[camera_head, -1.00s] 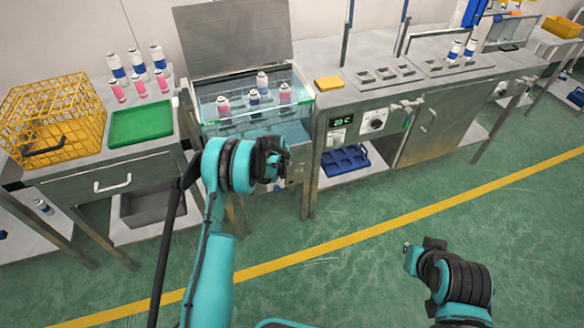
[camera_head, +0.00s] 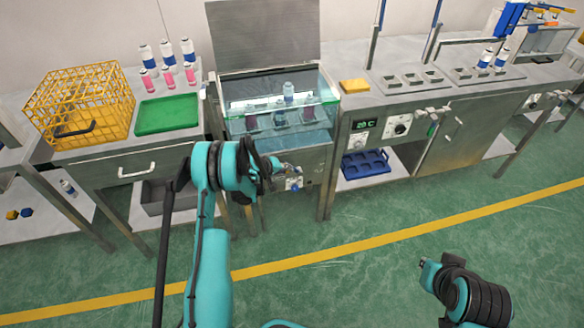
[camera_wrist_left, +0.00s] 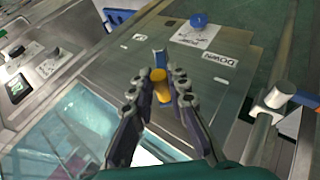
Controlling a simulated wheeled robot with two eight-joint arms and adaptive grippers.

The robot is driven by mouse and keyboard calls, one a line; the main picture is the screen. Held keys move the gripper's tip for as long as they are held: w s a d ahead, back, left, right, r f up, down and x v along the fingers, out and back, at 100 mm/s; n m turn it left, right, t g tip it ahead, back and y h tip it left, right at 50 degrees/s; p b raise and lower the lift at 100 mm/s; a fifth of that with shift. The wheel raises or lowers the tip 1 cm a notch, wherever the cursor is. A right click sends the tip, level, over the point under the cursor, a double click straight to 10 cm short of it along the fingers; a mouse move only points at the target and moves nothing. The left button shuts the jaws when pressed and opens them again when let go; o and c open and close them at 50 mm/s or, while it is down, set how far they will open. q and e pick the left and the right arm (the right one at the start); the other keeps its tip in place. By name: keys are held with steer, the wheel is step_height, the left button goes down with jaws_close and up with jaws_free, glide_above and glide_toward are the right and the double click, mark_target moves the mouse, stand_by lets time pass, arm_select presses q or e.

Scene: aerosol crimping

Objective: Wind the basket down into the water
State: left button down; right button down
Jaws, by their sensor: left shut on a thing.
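The water bath (camera_head: 236,98) is a glass-walled tank in the metal bench, with its lid raised. Several spray cans (camera_head: 280,117) stand in it and look dulled behind the glass and water; a rear can (camera_head: 288,92) stands higher in the picture. The basket itself is hard to make out. My left gripper (camera_head: 283,169) is at the tank's front. In the left wrist view its fingers (camera_wrist_left: 160,88) are shut on a yellow crank handle (camera_wrist_left: 160,94), beside a "Down" label (camera_wrist_left: 220,66). My right gripper (camera_head: 428,270) hangs over the floor, away from the bench; its fingers are unclear.
Left of the tank are a green tray (camera_head: 168,114), a yellow wire crate (camera_head: 80,104) and several more cans (camera_head: 168,58). Right of it are a yellow block (camera_head: 354,86) and a control panel reading 20 C (camera_head: 364,124). The floor in front is clear.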

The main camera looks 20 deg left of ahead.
arm_select(q)
steer(key=s+a+f+t+h, duration=0.2)
steer(key=a+f, duration=0.1)
steer(key=f, duration=0.5)
steer(key=shift+a+n, duration=0.35)
steer(key=shift+n, duration=0.05)
stand_by(0.4)
steer(key=c, duration=1.5)
jaws_free()
steer(key=shift+s, duration=0.1)
steer(key=v, duration=1.2)
